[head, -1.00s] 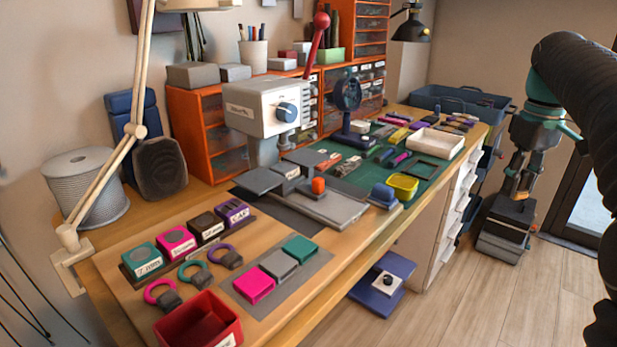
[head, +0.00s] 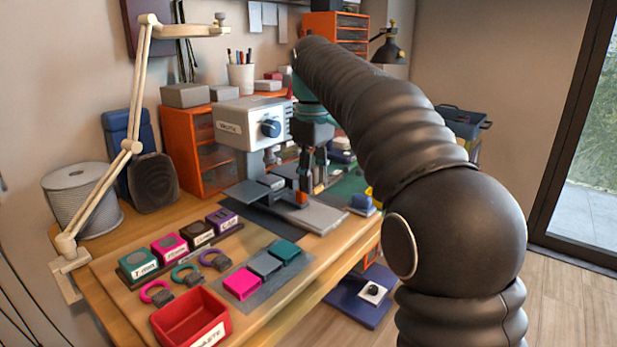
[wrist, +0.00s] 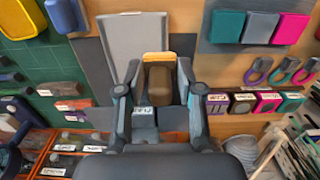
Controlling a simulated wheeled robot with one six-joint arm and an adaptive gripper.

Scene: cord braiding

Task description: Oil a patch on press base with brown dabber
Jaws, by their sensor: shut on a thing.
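My gripper (head: 304,180) is over the press base (head: 322,214), pointing down beside the press head. In the wrist view its two fingers are closed on the brown dabber (wrist: 159,85), which sits between the fingertips. The light grey plate of the press base (wrist: 133,42) lies beyond the dabber. An orange piece (wrist: 155,58) shows at the dabber's far end; I cannot tell whether it belongs to the dabber or is the orange block seen on the base earlier. Whether the dabber touches the base cannot be told, and any oil patch is hidden.
The white press head (head: 240,124) stands close left of my gripper. A row of labelled blocks (head: 170,246), coloured pads (head: 265,264) and a red waste bin (head: 190,318) lie at the front left. The green mat (head: 345,190) is mostly hidden behind my arm.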

